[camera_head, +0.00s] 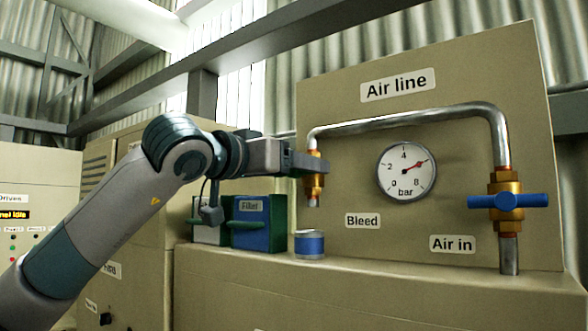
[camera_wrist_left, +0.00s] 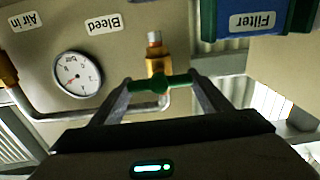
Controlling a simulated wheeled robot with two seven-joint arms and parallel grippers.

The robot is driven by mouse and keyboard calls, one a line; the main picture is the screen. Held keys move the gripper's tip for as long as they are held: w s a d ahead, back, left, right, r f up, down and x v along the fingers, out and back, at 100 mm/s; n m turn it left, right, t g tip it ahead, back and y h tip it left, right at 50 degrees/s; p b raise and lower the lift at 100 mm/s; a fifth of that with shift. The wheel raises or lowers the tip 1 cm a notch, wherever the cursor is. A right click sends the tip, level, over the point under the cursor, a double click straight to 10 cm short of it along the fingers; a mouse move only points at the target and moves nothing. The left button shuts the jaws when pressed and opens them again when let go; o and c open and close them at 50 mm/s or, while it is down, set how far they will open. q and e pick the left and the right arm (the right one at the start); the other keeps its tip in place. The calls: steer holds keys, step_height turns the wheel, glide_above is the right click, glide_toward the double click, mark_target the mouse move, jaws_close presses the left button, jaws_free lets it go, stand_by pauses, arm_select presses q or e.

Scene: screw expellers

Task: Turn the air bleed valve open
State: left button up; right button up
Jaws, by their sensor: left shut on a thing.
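The air bleed valve is a brass body (camera_head: 314,186) on the left down-pipe of the air line, above the "Bleed" label (camera_head: 363,221). In the left wrist view, which is upside down, the brass body (camera_wrist_left: 156,64) carries a green handle (camera_wrist_left: 148,85) lying crosswise to the pipe. My left gripper (camera_wrist_left: 160,83) is shut on this handle, one finger at each end. In the head view the left gripper (camera_head: 312,163) reaches the valve from the left and hides most of the handle. My right gripper is not in view.
A pressure gauge (camera_head: 405,172) has its red needle near 6 bar. The air-in valve (camera_head: 508,201) with a blue handle is at the right. A blue-banded can (camera_head: 309,244) stands on the ledge below the bleed outlet. A blue "Filter" box (camera_head: 257,224) stands left of it.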

arm_select(q)
steer(key=n+b, duration=0.3)
steer(key=shift+a+f+b, duration=0.1)
steer(key=shift+f+b, duration=0.1)
steer(key=shift+b, duration=0.2)
steer(key=n+b, duration=0.3)
steer(key=n, duration=0.2)
steer(key=shift+w+a+b, duration=0.1)
steer(key=shift+b, duration=0.25)
steer(key=n+b, duration=0.3)
steer(key=n, duration=0.2)
steer(key=shift+f, duration=0.1)
steer(key=n+b, duration=0.2)
steer(key=n, duration=0.1)
steer(key=shift+n+b, duration=0.45)
steer(key=shift+n, duration=0.55)
steer(key=o, duration=1.1)
steer(key=shift+a, duration=0.1)
steer(key=shift+c, duration=0.2)
